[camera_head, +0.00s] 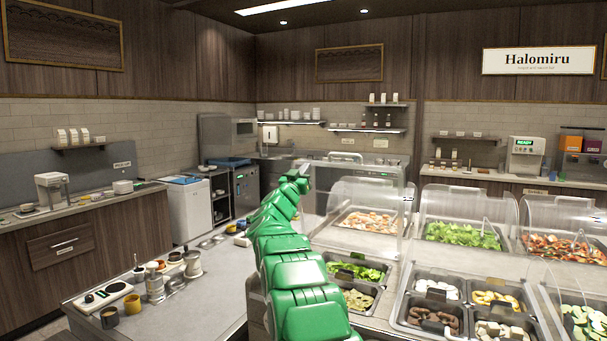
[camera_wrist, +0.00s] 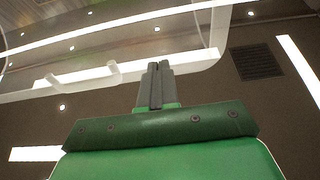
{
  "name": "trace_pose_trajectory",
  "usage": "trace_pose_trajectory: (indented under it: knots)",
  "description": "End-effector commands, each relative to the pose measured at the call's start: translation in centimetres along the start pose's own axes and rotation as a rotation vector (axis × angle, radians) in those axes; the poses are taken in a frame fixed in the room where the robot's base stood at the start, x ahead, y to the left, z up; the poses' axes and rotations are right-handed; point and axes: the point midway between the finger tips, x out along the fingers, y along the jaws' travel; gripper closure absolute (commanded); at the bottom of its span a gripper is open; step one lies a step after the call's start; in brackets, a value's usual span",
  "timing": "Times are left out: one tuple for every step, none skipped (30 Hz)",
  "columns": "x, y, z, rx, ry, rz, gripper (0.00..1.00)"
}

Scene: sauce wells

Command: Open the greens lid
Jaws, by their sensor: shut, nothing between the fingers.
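Leafy greens (camera_head: 463,235) lie in a pan under a clear domed cover (camera_head: 468,203), right of the middle in the head view. A nearer pan of greens (camera_head: 357,271) shows just right of my arm. Behind it a clear panel with a pale handle (camera_head: 345,157) stands raised; I cannot tell for sure which pan it belongs to. My gripper (camera_head: 303,177) is beside this panel's left edge, high above the counter. In the wrist view my gripper (camera_wrist: 157,72) is shut and empty, pointing up below a clear edge with a white handle bar (camera_wrist: 80,76). Contact is unclear.
Other domed covers stand over pizza-like food (camera_head: 368,220) and salad at right. Open pans of mushrooms, eggs and cheese (camera_head: 435,290) sit in front. A counter (camera_head: 215,285) with cups and a scale lies left of my arm. The air above the left counter is clear.

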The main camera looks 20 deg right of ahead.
Motion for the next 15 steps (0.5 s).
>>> trace_pose_trajectory:
  knots:
    - [-0.01,-0.01,0.01,0.0,0.0,0.0,1.0]
    - [-0.01,-0.01,0.01,0.0,0.0,0.0,1.0]
    - [-0.01,-0.01,0.01,0.0,0.0,0.0,1.0]
    - [-0.01,-0.01,0.01,0.0,0.0,0.0,1.0]
    - [-0.01,0.0,0.01,0.0,0.0,0.0,1.0]
    - [-0.01,0.0,0.0,0.0,0.0,0.0,1.0]
    - [-0.01,0.0,0.01,0.0,0.0,0.0,1.0]
    - [-0.02,-0.01,0.02,0.0,0.0,0.0,1.0]
    - [-0.04,-0.01,0.01,0.0,0.0,0.0,1.0]
    - [-0.06,0.0,0.01,0.0,0.0,0.0,1.0]
    - [-0.11,-0.01,-0.01,0.0,0.0,0.0,1.0]
    - [-0.2,0.0,-0.04,0.0,0.0,0.001,1.0]
    - [-0.29,0.01,-0.07,0.0,0.0,0.001,1.0]
    - [-0.41,0.0,-0.1,0.0,0.001,0.001,1.0]
    - [-0.6,0.0,-0.13,0.0,0.0,0.001,1.0]
